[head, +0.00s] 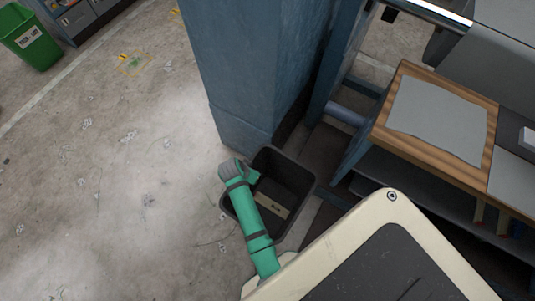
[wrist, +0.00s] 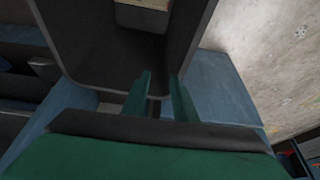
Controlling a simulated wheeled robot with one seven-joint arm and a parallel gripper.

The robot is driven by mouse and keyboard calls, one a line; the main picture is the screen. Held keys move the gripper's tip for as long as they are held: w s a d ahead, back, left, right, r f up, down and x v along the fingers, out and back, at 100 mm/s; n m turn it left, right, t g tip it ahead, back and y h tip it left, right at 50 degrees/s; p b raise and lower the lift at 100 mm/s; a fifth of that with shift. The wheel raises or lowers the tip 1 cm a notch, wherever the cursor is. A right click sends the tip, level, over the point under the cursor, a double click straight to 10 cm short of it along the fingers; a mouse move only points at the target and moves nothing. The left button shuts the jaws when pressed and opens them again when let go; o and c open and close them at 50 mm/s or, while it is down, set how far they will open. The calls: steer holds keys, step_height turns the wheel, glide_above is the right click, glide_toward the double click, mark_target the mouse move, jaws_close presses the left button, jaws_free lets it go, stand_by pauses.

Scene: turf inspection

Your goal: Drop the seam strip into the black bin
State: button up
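The black bin (head: 300,172) stands on the floor beside the foot of a blue-grey pillar. A pale beige piece (head: 272,205), which looks like the seam strip, lies inside the bin. In the wrist view the beige piece (wrist: 142,17) shows at the top edge, partly cut off, within the dark bin walls (wrist: 85,55). My gripper (head: 254,176) is at the left side of the bin opening. In the wrist view its two green fingers (wrist: 160,88) are apart with nothing held between them. The beige piece is clear of the fingers.
The blue-grey pillar (head: 235,70) rises right behind the bin. A workbench with a wooden top (head: 400,68) and a grey sheet (head: 438,118) stands to the right. A green bin (head: 30,40) is at the far left. The concrete floor on the left is mostly open.

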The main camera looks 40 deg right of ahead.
steer(key=v, duration=0.8)
steer(key=shift+r, duration=0.3)
steer(key=shift+a, duration=0.1)
steer(key=s+a+r+n+t+y, duration=0.2)
steer(key=s+a+n+t, duration=0.55)
steer(key=s, duration=0.35)
steer(key=s+a+r+n+t, duration=0.2)
steer(key=s+r, duration=0.2)
steer(key=r, duration=0.3)
steer(key=s+a+r+n+t+y, duration=0.1)
steer(key=s+a+r+n+t, duration=0.1)
steer(key=r, duration=0.6)
steer(key=s+a+r+n+t+y, duration=0.1)
steer(key=s+a+r+n+t, duration=0.1)
steer(key=s+r, duration=0.4)
steer(key=shift+a+r, duration=0.65)
steer(key=shift+a, duration=0.2)
